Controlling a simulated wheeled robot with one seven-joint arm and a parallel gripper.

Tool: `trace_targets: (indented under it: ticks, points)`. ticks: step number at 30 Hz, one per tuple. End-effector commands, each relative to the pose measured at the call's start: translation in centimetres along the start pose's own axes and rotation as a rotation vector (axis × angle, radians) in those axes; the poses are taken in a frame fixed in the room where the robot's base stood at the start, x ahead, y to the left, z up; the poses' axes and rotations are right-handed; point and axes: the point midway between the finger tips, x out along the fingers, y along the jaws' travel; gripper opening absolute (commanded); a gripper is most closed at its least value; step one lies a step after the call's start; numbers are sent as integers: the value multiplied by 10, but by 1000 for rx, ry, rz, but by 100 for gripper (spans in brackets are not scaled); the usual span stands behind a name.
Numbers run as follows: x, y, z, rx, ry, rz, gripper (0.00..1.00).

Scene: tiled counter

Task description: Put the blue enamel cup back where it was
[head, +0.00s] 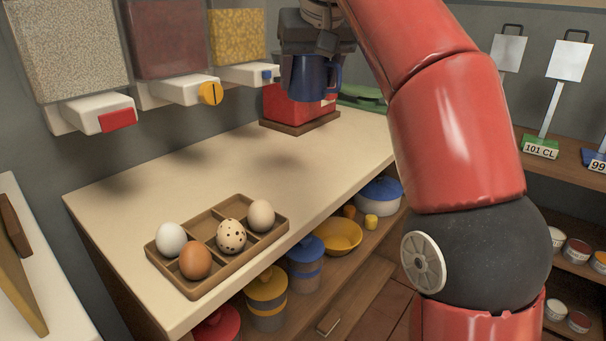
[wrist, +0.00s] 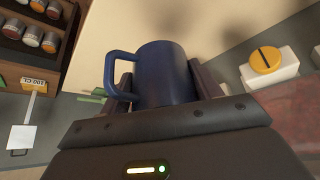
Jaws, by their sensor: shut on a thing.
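The blue enamel cup (head: 309,78) is held up above the far part of the counter, in front of a red box-shaped thing on a brown base (head: 297,126). My gripper (head: 313,64) is shut on the cup, with its jaws on either side of the cup body. In the wrist view the cup (wrist: 163,75) sits between the fingers, its handle to the left. Part of the red thing is hidden behind the cup and gripper.
A wooden egg tray (head: 203,224) with several eggs stands at the counter's front. Dispensers with a red tab (head: 117,119), a yellow knob (head: 210,93) and a blue tab hang along the left wall. The middle of the counter (head: 200,165) is clear. Shelves below hold jars and bowls.

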Motion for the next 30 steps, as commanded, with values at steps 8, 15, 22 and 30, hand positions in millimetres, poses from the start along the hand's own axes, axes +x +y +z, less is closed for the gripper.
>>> trace_targets:
  ticks: [8,15,22,30]
  points:
    - [75,1,44,1,-1,0,30]
    - [113,1,65,1,0,0,30]
    - [131,1,76,1,0,0,30]
    - [152,1,87,1,2,-1,30]
